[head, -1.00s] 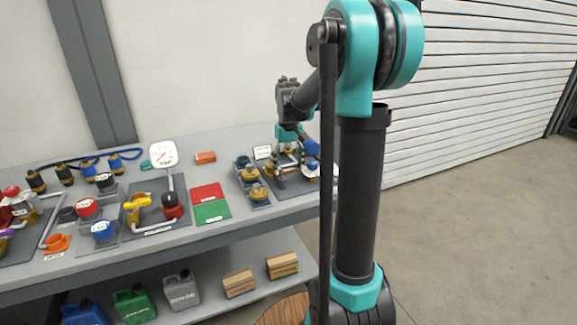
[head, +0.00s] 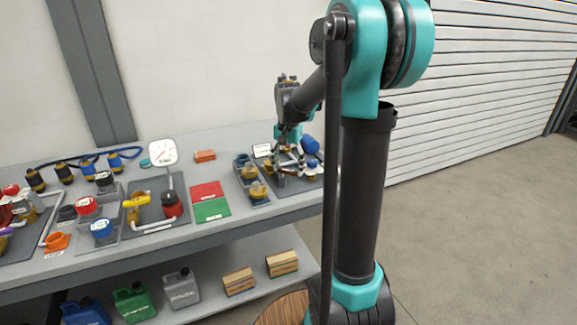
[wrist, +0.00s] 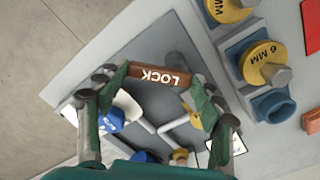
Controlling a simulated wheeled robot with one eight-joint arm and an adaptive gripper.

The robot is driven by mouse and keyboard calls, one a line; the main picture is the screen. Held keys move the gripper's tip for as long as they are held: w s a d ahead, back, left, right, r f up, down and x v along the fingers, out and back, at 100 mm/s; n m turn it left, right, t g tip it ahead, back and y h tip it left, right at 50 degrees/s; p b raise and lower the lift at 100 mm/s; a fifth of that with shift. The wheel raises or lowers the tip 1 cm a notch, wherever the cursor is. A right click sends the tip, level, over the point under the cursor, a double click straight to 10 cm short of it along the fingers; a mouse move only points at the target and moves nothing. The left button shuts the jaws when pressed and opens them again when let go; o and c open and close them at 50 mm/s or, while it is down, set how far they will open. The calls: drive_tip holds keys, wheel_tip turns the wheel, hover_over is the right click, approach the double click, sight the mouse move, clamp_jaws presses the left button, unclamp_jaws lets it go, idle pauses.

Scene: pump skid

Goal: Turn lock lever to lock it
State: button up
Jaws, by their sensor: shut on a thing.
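The lock lever (wrist: 158,74) is a brown bar lettered LOCK, at the upper middle of the wrist view. My gripper (wrist: 160,84) is shut on it, with one green-and-grey finger at each end of the bar. The lever's base and pivot are not clear to see. In the head view my gripper (head: 287,150) reaches down over the right part of the bench, and the lever is too small to tell there.
A grey plate (wrist: 100,62) lies below, with white pipes and a blue part (wrist: 112,118) close to the left finger. Yellow-capped 6 MM fittings (wrist: 262,62) stand at the right.

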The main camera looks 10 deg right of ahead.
drive_tip(key=m, duration=0.4)
drive_tip(key=shift+s+a, duration=0.3)
drive_tip(key=shift+a, duration=0.05)
drive_tip(key=shift+s+a+m, duration=0.1)
drive_tip(key=shift+a+m, duration=0.1)
drive_tip(key=shift+m, duration=0.85)
drive_tip(key=shift+s+a+m, duration=0.1)
drive_tip(key=shift+a+m, duration=0.1)
drive_tip(key=shift+m, duration=0.85)
drive_tip(key=o, duration=1.2)
drive_tip(key=shift+c, duration=0.2)
wheel_tip(320, 180, up, 12)
